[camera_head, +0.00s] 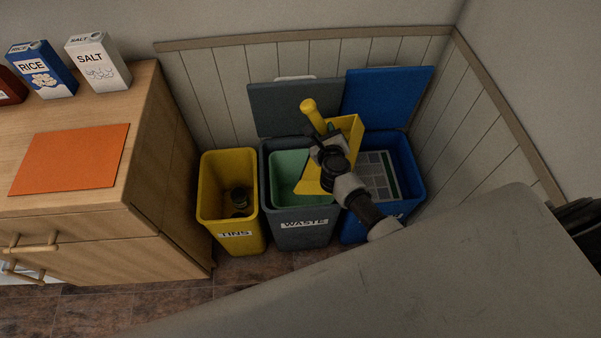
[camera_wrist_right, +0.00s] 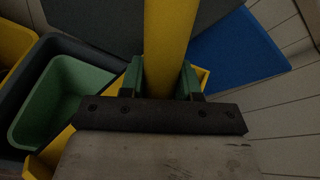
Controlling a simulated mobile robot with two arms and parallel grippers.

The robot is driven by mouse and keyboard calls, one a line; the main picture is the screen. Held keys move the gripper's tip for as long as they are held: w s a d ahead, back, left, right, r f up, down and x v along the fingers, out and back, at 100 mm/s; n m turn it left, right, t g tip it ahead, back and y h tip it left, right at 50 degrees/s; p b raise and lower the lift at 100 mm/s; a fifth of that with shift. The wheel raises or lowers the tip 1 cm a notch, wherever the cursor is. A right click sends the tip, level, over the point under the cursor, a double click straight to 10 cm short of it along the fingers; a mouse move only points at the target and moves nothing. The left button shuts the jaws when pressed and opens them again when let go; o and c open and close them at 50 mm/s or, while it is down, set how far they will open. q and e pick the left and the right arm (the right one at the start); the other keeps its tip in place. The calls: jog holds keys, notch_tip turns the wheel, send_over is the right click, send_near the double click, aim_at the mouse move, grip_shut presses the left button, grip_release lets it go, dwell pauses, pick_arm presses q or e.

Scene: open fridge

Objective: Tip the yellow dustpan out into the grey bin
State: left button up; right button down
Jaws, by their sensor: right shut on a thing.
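The yellow dustpan (camera_head: 350,128) is over the grey bin, its handle (camera_head: 312,115) pointing up and to the left. The pan looks steeply tilted, with a lower yellow part near the bin's mouth. My right gripper (camera_head: 319,143) is shut on the handle, which runs up between the fingers in the right wrist view (camera_wrist_right: 168,45). The grey bin (camera_head: 287,237) is labelled WASTE and has a green inner liner (camera_head: 284,172); its lid is open. The liner also shows in the right wrist view (camera_wrist_right: 50,95). I cannot see what the pan holds. My left gripper is out of view.
A yellow bin (camera_head: 237,236) labelled TINS stands left of the grey bin, with a dark object inside. An open blue bin (camera_head: 405,170) stands close on the right. A wooden cabinet (camera_head: 172,150) is at the left, and a panelled wall (camera_head: 215,85) is behind.

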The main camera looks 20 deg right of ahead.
jog(key=shift+r, duration=0.1)
jog(key=shift+m+t, duration=0.7)
jog(key=shift+m, duration=0.2)
jog(key=s+d+f+b, duration=0.1)
jog(key=b, duration=0.2)
jog(key=s+d+f+b, duration=0.1)
jog(key=d+b, duration=0.1)
jog(key=b, duration=0.1)
jog(key=shift+s+f, duration=0.15)
jog(key=shift+f, duration=0.05)
jog(key=shift+s+y+b, duration=0.1)
jog(key=shift+y+b, duration=0.2)
jog(key=shift+d+r, duration=0.15)
jog(key=shift+r, duration=0.05)
